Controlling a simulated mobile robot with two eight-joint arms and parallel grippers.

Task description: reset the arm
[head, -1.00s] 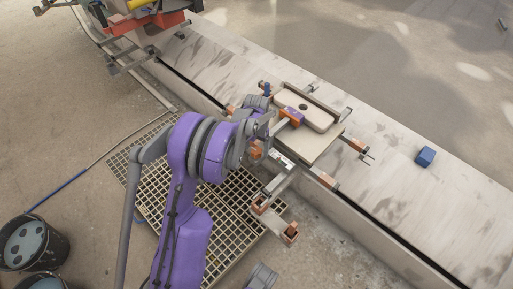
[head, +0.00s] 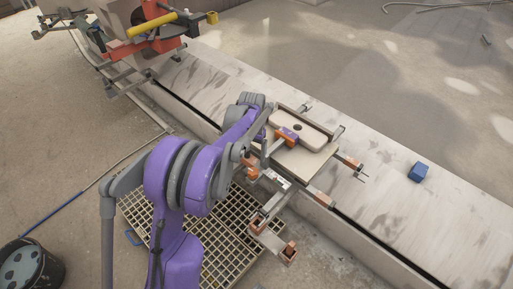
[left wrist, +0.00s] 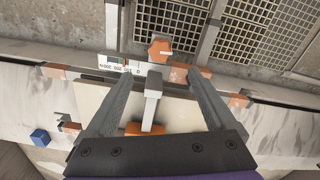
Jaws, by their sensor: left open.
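My left arm comes in from the lower left in the head view and bends over to a framed fixture. My left gripper (head: 262,148) is at the fixture's near side, partly hidden by the wrist. In the left wrist view, its two grey fingers (left wrist: 160,78) stand wide apart and empty. A short grey bar (left wrist: 152,92) with an orange base (left wrist: 148,129) lies between the fingers in the picture, touching neither; its height relative to them is unclear. My right gripper is out of view.
The fixture stands on a long pale ledge with a dark slot. A blue block (head: 422,171) lies on the ledge to the right. A floor grating (head: 215,255) lies below, a dark bucket (head: 30,268) at lower left. A red and yellow machine (head: 160,30) stands at upper left.

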